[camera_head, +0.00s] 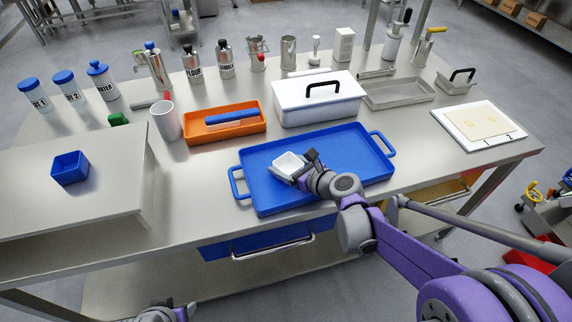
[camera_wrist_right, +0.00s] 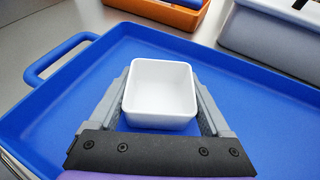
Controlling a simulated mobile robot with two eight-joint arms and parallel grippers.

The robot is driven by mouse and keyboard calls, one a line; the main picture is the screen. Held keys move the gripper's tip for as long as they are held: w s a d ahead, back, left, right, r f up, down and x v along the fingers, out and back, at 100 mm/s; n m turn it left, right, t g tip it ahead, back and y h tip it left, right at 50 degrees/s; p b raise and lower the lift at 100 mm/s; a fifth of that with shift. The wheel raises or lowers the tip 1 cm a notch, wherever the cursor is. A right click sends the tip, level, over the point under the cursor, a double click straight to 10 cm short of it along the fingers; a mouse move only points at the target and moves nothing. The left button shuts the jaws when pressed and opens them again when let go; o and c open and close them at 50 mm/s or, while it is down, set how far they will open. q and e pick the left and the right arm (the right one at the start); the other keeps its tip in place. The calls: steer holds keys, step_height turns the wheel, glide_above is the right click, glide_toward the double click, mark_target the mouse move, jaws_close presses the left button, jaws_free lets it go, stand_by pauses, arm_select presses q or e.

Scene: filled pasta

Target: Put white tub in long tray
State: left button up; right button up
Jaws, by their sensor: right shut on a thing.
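The white tub (camera_head: 288,163) is a small, square, empty-looking open box, held upright. My right gripper (camera_head: 291,170) is shut on it; in the right wrist view a finger lies along each side of the tub (camera_wrist_right: 160,88). The tub is within the outline of the long blue tray (camera_head: 252,160), left of its middle. The tray has a low rim and a handle at each end; its blue floor (camera_wrist_right: 265,125) surrounds the tub. I cannot tell whether the tub touches that floor. Part of my left arm (camera_head: 165,313) shows at the bottom edge, with its jaws unclear.
Behind the blue tray stand an orange tray (camera_head: 192,136) with a blue bar, a white lidded box (camera_head: 290,113) and a grey metal tray (camera_head: 425,97). A white cup (camera_head: 166,121) is at left. A small blue tub (camera_head: 70,169) sits on a raised surface. A white board (camera_head: 457,128) lies right.

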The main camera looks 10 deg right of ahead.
steer(key=shift+f, duration=0.3)
steer(key=o, duration=1.2)
steer(key=shift+r, duration=0.1)
steer(key=shift+c, duration=0.2)
